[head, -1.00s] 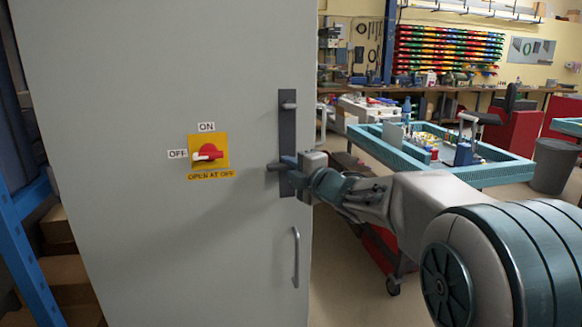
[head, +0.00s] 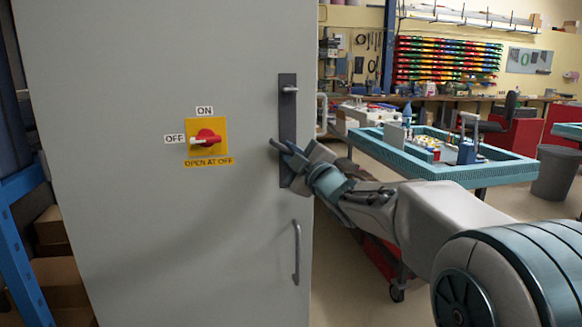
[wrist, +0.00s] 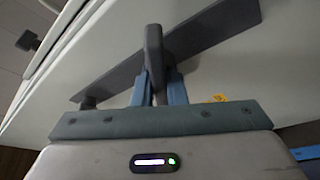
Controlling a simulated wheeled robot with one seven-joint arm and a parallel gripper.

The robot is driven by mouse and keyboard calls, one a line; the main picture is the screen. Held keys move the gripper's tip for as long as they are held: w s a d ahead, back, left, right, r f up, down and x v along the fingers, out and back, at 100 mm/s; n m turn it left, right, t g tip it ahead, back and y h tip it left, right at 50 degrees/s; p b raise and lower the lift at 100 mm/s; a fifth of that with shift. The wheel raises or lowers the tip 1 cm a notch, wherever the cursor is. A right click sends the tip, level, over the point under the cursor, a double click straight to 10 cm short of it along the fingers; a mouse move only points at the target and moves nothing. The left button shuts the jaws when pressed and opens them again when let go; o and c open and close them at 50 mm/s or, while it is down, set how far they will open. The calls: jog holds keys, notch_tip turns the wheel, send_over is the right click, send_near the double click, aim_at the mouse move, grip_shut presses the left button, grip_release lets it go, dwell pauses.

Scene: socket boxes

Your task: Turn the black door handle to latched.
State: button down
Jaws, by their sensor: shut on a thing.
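The black door handle sits on a tall dark plate (head: 287,112) near the right edge of a grey cabinet door (head: 110,130). In the head view the handle slants, its free end up to the left, and my fingers mostly cover it. My gripper (head: 284,147) reaches in from the right and is tilted along with the handle. In the wrist view the dark handle (wrist: 154,48) stands between the two blue fingers of my gripper (wrist: 160,85), which are shut on it. The plate (wrist: 215,28) runs diagonally behind it.
A red switch (head: 207,139) on a yellow plate has its white lever toward OFF. A grey pull bar (head: 296,252) is lower on the door. A blue rack post (head: 20,260) stands left. A teal-edged table (head: 500,170) and a bin (head: 553,172) are right.

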jog(key=m+t+b, duration=0.1)
jog(key=m+b, duration=0.1)
jog(key=m+t+h+b, duration=0.1)
jog(key=m+b, duration=0.2)
jog(key=m+t+h+b, duration=0.1)
jog(key=m+b, duration=0.1)
jog(key=m, duration=0.1)
jog(key=shift+f, duration=0.35)
jog(key=m+t+h+b, duration=0.1)
jog(key=m+b, duration=0.1)
jog(key=m, duration=0.1)
jog(key=m+h+b, duration=0.2)
jog(key=m, duration=0.2)
jog(key=shift+r+t+h, duration=0.2)
jog(key=shift+t+h, duration=0.1)
jog(key=shift+t, duration=0.1)
jog(key=shift+m, duration=0.5)
jog(key=c, duration=1.5)
grip_release()
jog(key=shift+o, duration=0.2)
jog(key=shift+r, duration=0.1)
jog(key=shift+s+d, duration=0.1)
jog(key=shift+s, duration=0.15)
jog(key=v, duration=1.3)
